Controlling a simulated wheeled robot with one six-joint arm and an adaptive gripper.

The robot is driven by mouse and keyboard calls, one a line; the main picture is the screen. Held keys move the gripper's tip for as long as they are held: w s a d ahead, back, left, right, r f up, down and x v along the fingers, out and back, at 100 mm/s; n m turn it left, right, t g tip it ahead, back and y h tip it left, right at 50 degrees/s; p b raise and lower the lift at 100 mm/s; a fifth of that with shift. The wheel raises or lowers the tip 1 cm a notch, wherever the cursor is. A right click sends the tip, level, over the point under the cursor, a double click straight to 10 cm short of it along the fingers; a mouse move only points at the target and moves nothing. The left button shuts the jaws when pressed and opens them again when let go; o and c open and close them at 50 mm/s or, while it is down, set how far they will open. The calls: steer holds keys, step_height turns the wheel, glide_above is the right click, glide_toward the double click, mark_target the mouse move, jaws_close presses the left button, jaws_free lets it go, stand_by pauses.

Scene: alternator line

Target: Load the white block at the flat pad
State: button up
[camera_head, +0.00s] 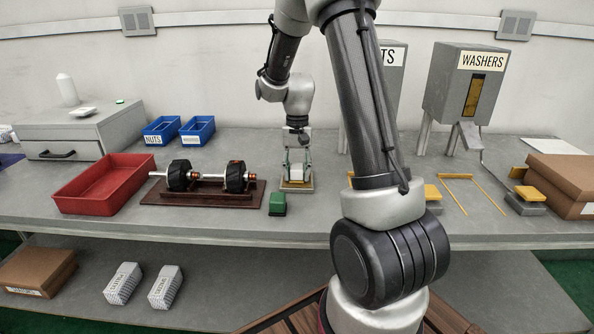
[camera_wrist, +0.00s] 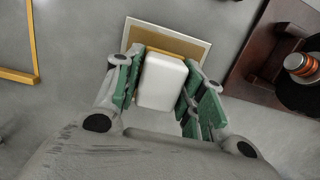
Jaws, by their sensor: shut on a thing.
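The white block (camera_wrist: 162,82) is between the green-padded fingers of my gripper (camera_wrist: 158,95) in the wrist view. My gripper is shut on it. In the head view my gripper (camera_head: 297,165) points down, with the white block (camera_head: 297,172) between its fingers. The flat pad (camera_wrist: 138,34), tan with a pale rim, lies directly beneath the block in the wrist view. The pad (camera_head: 296,187) also shows under the gripper in the head view. I cannot tell whether the block touches the pad.
A green block (camera_head: 277,204) stands just left of the pad. A brown board (camera_head: 160,198) carries a shaft with black wheels, beside a red tray (camera_head: 100,186). Yellow rails (camera_head: 470,190) and a yellow-topped block (camera_head: 529,196) lie right. My arm hides part of the bench.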

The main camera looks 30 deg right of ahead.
mark_target(297, 167)
steer(key=shift+r, duration=3.5)
